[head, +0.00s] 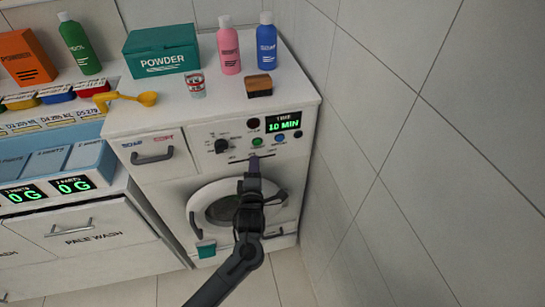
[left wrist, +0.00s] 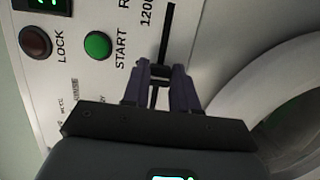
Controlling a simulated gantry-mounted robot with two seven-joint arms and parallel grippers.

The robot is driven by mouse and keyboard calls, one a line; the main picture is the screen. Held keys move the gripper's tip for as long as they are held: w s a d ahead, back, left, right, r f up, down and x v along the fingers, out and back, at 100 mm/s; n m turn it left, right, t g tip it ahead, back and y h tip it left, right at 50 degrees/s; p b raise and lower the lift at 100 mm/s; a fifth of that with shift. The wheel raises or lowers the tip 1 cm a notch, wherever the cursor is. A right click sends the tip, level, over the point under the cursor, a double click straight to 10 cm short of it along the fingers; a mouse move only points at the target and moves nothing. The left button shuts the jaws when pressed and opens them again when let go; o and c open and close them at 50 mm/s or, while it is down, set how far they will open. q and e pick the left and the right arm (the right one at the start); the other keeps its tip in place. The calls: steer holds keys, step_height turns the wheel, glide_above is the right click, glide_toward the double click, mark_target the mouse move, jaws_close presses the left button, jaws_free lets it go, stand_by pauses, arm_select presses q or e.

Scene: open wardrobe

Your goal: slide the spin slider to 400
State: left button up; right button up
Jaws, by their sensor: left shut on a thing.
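The white washing machine (head: 175,190) stands at the right, with its control panel facing me. In the left wrist view the spin slider's dark slot (left wrist: 168,32) runs up and down, with the label "1200" (left wrist: 147,12) beside its upper part. My left gripper (head: 254,164) is at the panel, above the round door. In the left wrist view its purple fingers (left wrist: 161,76) are shut on the small dark slider knob (left wrist: 160,77). The rest of the scale around the fingers is hidden or too blurred to read. My right gripper is not in view.
Near the slot are the green START button (left wrist: 98,45) and the red LOCK button (left wrist: 35,42). The display (head: 283,121) reads "10 MIN". A dark dial (head: 221,146) is left of the buttons. Bottles and a powder box (head: 161,50) stand on top. A tiled wall (head: 370,130) is close at the right.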

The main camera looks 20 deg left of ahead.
mark_target(235, 162)
arm_select(q)
steer(key=shift+s+a, duration=0.2)
steer(key=shift+a, duration=0.15)
steer(key=shift+s+a+f+p, duration=0.1)
steer(key=shift+s+a+p, duration=0.45)
steer(key=shift+s+a, duration=0.45)
steer(key=shift+s+a+p, duration=0.55)
steer(key=shift+s+a, duration=0.15)
steer(key=shift+a, duration=0.55)
stand_by(0.7)
steer(key=o, duration=0.8)
steer(key=shift+s, duration=0.1)
